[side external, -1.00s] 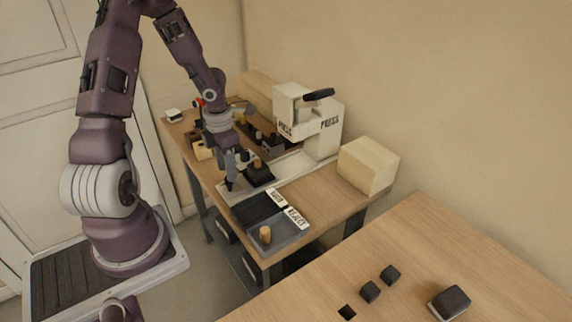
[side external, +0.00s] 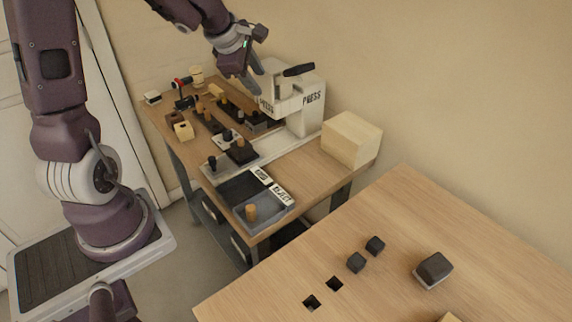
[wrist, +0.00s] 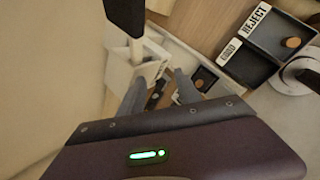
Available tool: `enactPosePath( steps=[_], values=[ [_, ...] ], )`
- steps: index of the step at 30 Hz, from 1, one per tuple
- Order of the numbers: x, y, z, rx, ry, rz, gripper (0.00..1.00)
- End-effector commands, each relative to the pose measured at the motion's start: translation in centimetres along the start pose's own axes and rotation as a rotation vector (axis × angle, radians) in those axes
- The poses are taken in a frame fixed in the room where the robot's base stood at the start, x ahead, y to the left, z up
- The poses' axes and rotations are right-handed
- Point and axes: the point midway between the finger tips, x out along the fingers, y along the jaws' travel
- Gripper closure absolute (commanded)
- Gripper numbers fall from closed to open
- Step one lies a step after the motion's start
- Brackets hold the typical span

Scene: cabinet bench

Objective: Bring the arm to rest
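My gripper (side external: 256,84) is raised above the bench, beside the left of the white press (side external: 310,100). In the wrist view its two fingers (wrist: 158,88) stand apart with nothing held between them. The press handle (wrist: 126,15) shows close at the top of that view. The side view cannot settle whether the fingers touch the press. My arm is lifted and bent over the back of the bench.
A grey reject tray (side external: 272,211) holds an orange-brown peg (side external: 251,212), beside an empty dark tray (side external: 238,188). Small fixtures and parts crowd the bench's back left. A cream block (side external: 352,139) stands right of the press. The front table (side external: 400,220) has several dark blocks and holes.

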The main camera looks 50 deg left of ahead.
Motion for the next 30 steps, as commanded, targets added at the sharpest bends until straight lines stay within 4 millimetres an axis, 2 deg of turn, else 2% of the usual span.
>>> enactPosePath(
  steps=[1, 4, 5, 6, 8, 9, 10, 12, 15, 19, 30],
  values=[
    [-2.4, 0.1, 3.5, 0.182, -0.072, 0.053, 0.60],
    [-7.4, -2.0, 9.6, 0.570, -0.206, 0.123, 0.60],
    [-9.0, -3.4, 11.2, 0.700, -0.245, 0.139, 0.60],
    [-11.5, -5.7, 12.9, 0.893, -0.292, 0.158, 0.60],
    [-15.2, -10.2, 14.1, 1.205, -0.347, 0.172, 0.60],
    [-17.3, -13.3, 13.6, 1.410, -0.365, 0.169, 0.60],
    [-18.6, -15.4, 12.7, 1.553, -0.369, 0.162, 0.60],
    [-20.6, -19.2, 9.4, 1.837, -0.347, 0.132, 0.60],
    [-21.8, -21.7, 4.7, 2.093, -0.286, 0.079, 0.60],
    [-22.1, -22.5, 1.6, 2.220, -0.234, 0.035, 0.60],
    [-22.1, -22.5, 1.4, 2.228, -0.228, 0.029, 0.60]
  ],
)
